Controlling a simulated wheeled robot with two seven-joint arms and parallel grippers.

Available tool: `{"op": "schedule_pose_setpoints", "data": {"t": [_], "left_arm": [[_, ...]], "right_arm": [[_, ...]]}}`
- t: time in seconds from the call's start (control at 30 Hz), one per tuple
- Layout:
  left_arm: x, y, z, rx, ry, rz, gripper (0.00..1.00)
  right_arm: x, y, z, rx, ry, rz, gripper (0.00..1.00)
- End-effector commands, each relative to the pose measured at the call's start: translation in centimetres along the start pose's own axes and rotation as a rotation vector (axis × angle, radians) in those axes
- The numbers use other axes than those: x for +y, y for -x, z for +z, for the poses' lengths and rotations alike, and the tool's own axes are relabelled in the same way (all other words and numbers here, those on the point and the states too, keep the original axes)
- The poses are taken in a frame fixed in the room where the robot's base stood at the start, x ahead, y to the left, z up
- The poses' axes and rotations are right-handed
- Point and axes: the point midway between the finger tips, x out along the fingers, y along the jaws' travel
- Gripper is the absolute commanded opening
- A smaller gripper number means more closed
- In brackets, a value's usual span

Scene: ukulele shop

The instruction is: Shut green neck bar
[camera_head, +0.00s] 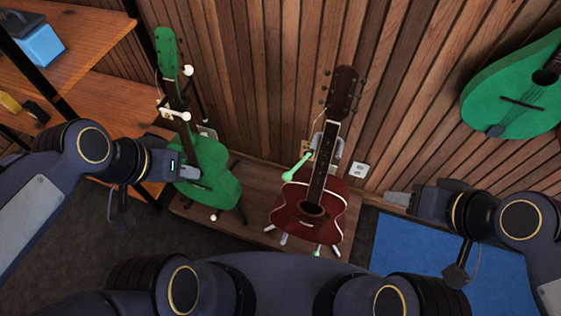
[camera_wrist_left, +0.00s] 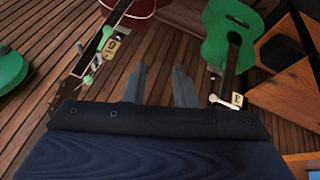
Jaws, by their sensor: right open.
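The green neck bar (camera_head: 297,167) sticks out to the left of the red guitar's neck on its stand, with a round knob at its free end. It points away from the neck rather than across it. The red guitar (camera_head: 296,216) stands upright on that stand. The bar also shows at upper left in the left wrist view (camera_wrist_left: 106,34). My left gripper (camera_head: 188,173) is in front of the green guitar (camera_head: 213,178), left of the bar; its fingers (camera_wrist_left: 160,70) are apart and empty. My right gripper (camera_head: 390,198) is open and empty, right of the red guitar.
A white neck bar (camera_head: 174,114) crosses the green guitar's neck. Both guitars stand on a low wooden platform (camera_head: 255,190). Another green instrument (camera_head: 515,95) hangs on the slatted wall at right. A wooden shelf (camera_head: 85,35) is at left, a blue mat (camera_head: 400,250) at lower right.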

Motion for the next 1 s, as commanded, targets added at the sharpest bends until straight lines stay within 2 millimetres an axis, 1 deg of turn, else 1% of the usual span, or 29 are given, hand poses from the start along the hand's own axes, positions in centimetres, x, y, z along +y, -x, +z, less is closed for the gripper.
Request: {"op": "schedule_pose_setpoints", "data": {"t": [0.03,0.17,0.27,0.3,0.5,0.6,0.7,0.87,1.0], "left_arm": [[0.0,-0.3,-1.4,-0.058,-0.061,-0.001,0.18],[0.0,-2.5,-4.6,-0.172,-0.248,0.04,0.01],[0.2,-5.0,-6.6,-0.241,-0.382,0.112,0.0],[0.3,-6.0,-7.3,-0.261,-0.433,0.149,0.0],[1.4,-11.8,-10.0,-0.294,-0.638,0.376,0.0],[2.0,-14.0,-10.7,-0.273,-0.701,0.473,0.0],[2.4,-15.5,-11.1,-0.248,-0.74,0.539,0.0],[2.8,-16.6,-11.3,-0.228,-0.765,0.58,0.0],[3.4,-17.8,-10.7,-0.229,-0.768,0.584,0.0]], "right_arm": [[-0.3,0.7,-0.4,0.0,0.0,0.0,0.48],[-0.7,1.6,-0.8,0.0,0.0,0.0,0.48],[-1.0,2.2,-1.1,0.0,0.0,0.0,0.48],[-1.1,2.4,-1.2,0.0,0.0,0.0,0.48],[-1.6,3.6,-1.8,0.0,0.0,0.0,0.48],[-1.8,4.0,-2.0,0.0,0.0,0.0,0.48],[-1.9,4.2,-2.1,0.0,0.0,0.0,0.48],[-2.0,4.3,-2.2,0.0,0.0,0.0,0.48],[-2.0,4.5,-2.2,0.0,0.0,0.0,0.48]]}}
